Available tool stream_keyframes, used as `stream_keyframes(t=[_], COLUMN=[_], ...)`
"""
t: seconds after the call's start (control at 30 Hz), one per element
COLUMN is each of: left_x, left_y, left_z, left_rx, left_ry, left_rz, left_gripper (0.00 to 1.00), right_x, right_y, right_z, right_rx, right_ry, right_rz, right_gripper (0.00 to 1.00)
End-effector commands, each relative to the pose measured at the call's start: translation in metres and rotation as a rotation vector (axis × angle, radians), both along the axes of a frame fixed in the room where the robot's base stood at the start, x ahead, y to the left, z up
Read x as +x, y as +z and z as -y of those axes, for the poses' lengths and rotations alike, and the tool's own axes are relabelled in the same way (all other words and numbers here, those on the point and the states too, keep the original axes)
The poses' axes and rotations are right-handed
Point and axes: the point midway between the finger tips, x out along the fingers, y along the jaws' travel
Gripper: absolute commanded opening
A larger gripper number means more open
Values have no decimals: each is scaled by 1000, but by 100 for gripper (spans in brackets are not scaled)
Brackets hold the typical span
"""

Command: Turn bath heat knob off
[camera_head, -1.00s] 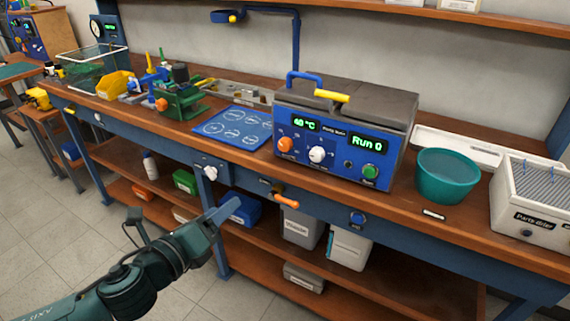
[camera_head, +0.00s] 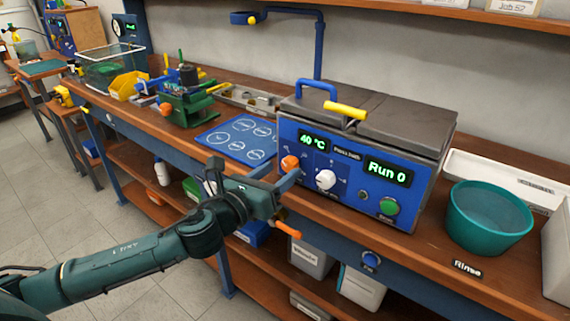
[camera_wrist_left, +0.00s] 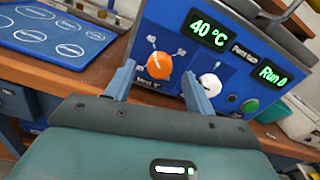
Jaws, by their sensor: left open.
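The blue bath unit (camera_head: 352,208) stands on the bench with displays reading "40 °C" and "Run 0". Its orange heat knob (camera_head: 290,163) is at the left of the front panel, and a white knob (camera_head: 326,180) is right of it. My left gripper (camera_head: 281,176) is open, with its fingertips close in front of the orange knob. The white knob (camera_wrist_left: 210,85) shows by the right finger. My right gripper is not in view.
A green button (camera_head: 388,206) is at the panel's right. A teal tub (camera_head: 489,222) stands right of the bath. A blue mat (camera_head: 238,138) lies to its left. An orange handle (camera_head: 287,229) sticks out below the bench edge.

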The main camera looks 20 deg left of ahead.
Motion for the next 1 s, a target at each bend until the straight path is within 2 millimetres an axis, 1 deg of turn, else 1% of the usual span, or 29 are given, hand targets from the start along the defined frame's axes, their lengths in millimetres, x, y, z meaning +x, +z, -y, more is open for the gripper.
stream_keyframes(t=[0.03, 0.1, 0.2, 0.33, 0.57, 1.0], left_x=[8, 16, 24, 28, 28, 28], left_y=[2, 1, 0, -1, -1, -1], left_z=[4, 6, 9, 10, 11, 10], left_rx=[-2, -1, -1, 0, 0, 0], left_ry=[-2, -1, -1, 0, -1, 0], left_rz=[2, 2, 1, -1, -1, -1], left_gripper=[54, 54, 54, 54, 54, 19], right_x=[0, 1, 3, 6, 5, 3], right_y=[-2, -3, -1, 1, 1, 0], right_z=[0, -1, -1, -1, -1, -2], right_rx=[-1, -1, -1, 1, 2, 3], right_ry=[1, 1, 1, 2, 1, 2], right_rz=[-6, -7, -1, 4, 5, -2], right_gripper=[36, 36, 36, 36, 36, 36])
